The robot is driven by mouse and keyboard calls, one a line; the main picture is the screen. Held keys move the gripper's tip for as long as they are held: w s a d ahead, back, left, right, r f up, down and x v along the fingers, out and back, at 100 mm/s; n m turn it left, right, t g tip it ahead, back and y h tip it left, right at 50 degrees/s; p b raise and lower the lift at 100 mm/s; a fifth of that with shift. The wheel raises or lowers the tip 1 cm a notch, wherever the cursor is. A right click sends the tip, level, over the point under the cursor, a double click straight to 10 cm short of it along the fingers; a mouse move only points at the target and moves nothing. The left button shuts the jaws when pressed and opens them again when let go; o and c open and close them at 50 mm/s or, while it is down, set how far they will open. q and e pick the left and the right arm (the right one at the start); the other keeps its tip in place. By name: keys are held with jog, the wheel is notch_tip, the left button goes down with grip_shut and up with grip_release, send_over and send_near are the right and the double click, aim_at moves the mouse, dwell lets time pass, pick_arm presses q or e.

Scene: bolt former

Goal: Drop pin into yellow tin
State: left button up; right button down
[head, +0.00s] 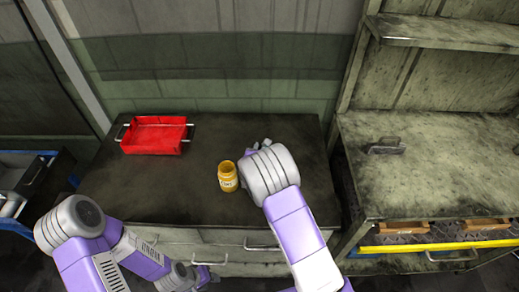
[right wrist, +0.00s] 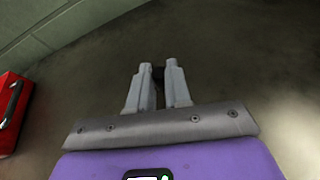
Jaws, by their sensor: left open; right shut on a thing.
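The yellow tin (head: 228,184) stands upright on the dark worktop, with its round opening facing up. My right gripper (head: 264,144) is just behind and to the right of the tin in the head view, mostly hidden by its own wrist. In the right wrist view its fingers (right wrist: 158,72) are nearly together on a small dark thing, the pin (right wrist: 158,74), of which little shows. The tin is not in the right wrist view. My left gripper (head: 203,276) is open, low in front of the drawers and away from the tin; its fingertips are hard to make out.
A red tray (head: 154,136) with metal handles sits at the back left of the worktop (head: 200,208). A shelved bench (head: 440,165) with a grey metal part (head: 386,146) stands to the right. The worktop between tray and tin is clear.

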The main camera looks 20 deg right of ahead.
notch_tip(320, 180, up, 10)
jog(key=p, duration=0.1)
jog(key=shift+f+p, duration=0.25)
jog(key=shift+p, duration=0.15)
